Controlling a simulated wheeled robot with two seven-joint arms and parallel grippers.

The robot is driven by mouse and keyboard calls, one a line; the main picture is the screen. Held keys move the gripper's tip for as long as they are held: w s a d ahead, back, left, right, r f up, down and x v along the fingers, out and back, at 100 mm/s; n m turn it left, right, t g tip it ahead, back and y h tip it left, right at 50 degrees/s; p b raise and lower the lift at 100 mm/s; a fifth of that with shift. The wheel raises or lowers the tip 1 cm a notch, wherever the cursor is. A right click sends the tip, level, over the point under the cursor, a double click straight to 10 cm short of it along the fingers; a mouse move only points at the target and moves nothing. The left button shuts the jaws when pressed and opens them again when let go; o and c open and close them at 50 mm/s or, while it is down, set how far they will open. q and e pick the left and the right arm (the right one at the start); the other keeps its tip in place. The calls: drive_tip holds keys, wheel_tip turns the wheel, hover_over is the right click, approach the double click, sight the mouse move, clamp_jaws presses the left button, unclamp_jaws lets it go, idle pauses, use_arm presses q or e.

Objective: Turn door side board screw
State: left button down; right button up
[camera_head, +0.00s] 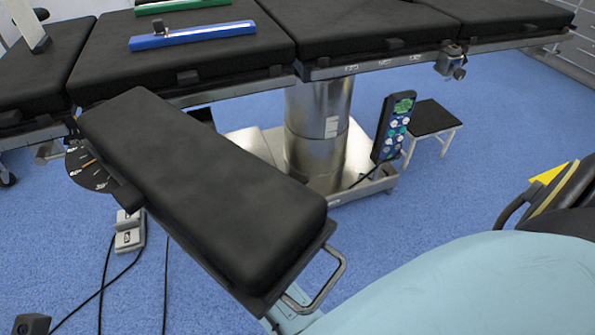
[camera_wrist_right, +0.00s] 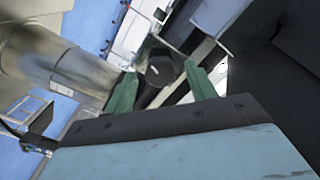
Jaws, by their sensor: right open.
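The black padded side board (camera_head: 205,180) reaches out from the operating table towards me, with a metal rail loop (camera_head: 325,285) at its near end. In the right wrist view, a dark round screw knob (camera_wrist_right: 165,72) shows under a metal edge. My right gripper (camera_wrist_right: 159,68) is open, with one green finger on each side of the knob. Whether either finger touches the knob is unclear. In the head view the right fingers are hidden below the side board. My left gripper is in neither view.
The operating table (camera_head: 185,62) stands behind on a steel column (camera_head: 315,130), with blue (camera_head: 192,35) and green (camera_head: 205,30) bars on top. A remote control (camera_head: 393,127) and a small stool (camera_head: 432,118) are beside the column. Cables and a pedal (camera_head: 130,230) lie on the blue floor.

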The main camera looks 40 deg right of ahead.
drive_tip(key=s+a+m+p, duration=0.25)
drive_tip(key=s+m, duration=0.45)
drive_tip(key=m, duration=1.1)
drive_tip(key=s+a+m+p, duration=0.1)
drive_tip(key=s+m+p, duration=0.35)
drive_tip(key=m, duration=1.25)
drive_tip(key=s+f+m+g+y+p, duration=0.35)
drive_tip(key=s+f+g+p, duration=0.25)
drive_tip(key=f+p, duration=0.4)
drive_tip(key=s+d+f+m+g+p, duration=0.2)
drive_tip(key=s+f+m+p, duration=0.1)
drive_tip(key=s, duration=0.3)
drive_tip(key=s+d+f+m+g+p, duration=0.2)
drive_tip(key=s+f+m+g+p, duration=0.1)
drive_tip(key=s+m+p, duration=0.1)
drive_tip(key=shift+s+d+f+y+p, duration=0.35)
drive_tip(key=shift+s+y+p, duration=0.15)
drive_tip(key=shift+s, duration=0.45)
